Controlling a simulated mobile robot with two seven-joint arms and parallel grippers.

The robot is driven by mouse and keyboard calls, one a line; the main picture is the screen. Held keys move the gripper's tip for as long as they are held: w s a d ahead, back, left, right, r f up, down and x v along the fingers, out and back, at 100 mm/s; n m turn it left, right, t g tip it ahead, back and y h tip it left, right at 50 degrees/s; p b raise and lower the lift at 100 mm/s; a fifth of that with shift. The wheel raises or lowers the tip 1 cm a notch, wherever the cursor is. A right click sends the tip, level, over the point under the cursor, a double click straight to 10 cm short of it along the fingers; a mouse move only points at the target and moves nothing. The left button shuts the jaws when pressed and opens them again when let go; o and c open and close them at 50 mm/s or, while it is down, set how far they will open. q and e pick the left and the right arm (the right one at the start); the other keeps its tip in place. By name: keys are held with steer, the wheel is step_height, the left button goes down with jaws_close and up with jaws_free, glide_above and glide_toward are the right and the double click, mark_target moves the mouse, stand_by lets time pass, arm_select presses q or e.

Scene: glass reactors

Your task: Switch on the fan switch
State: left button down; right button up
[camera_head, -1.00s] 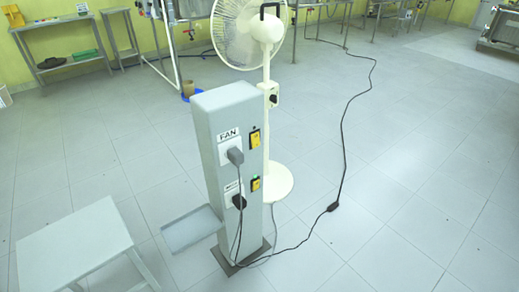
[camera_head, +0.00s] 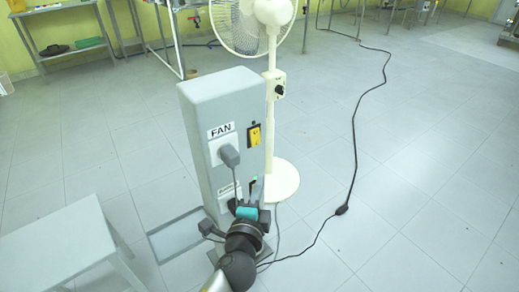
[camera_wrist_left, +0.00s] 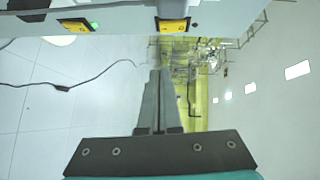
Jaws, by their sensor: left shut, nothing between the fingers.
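The fan switch (camera_head: 254,134) is a yellow rocker on the right face of the grey pillar (camera_head: 212,93), beside the FAN label (camera_head: 220,130). In the left wrist view the fan switch (camera_wrist_left: 173,25) is at the top, with a dark, unlit indicator beside it. A second yellow switch (camera_wrist_left: 76,25) with a green light is to its left there. My left gripper (camera_head: 257,186) is shut and empty, below the fan switch in front of the pillar's lower part, covering much of the lower switch. In the left wrist view its fingertips (camera_wrist_left: 160,72) are apart from the fan switch.
A grey plug (camera_head: 229,155) sits in the socket below the FAN label. The white fan (camera_head: 270,60) stands behind the pillar. A grey table (camera_head: 60,243) is at the lower left. A black cable (camera_head: 354,150) runs across the floor. The floor at right is mostly clear.

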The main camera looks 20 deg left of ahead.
arm_select(q)
steer(key=shift+r, duration=0.35)
arm_select(e)
steer(key=shift+r, duration=0.15)
arm_select(q)
steer(key=b, duration=0.2)
glide_toward(260, 142)
steer(key=w+d, duration=0.3)
steer(key=w+a, duration=0.1)
steer(key=a, duration=0.1)
steer(key=w+a, duration=0.1)
steer(key=shift+w+a+f+b, duration=0.35)
arm_select(e)
steer(key=shift+t, duration=0.5)
steer(key=r, duration=0.1)
steer(key=w+r, duration=0.1)
steer(key=r, duration=0.1)
steer(key=w+r, duration=0.1)
steer(key=r, duration=0.1)
steer(key=shift+w+a+r, duration=0.1)
steer(key=shift+w+a, duration=0.05)
steer(key=shift+a, duration=0.05)
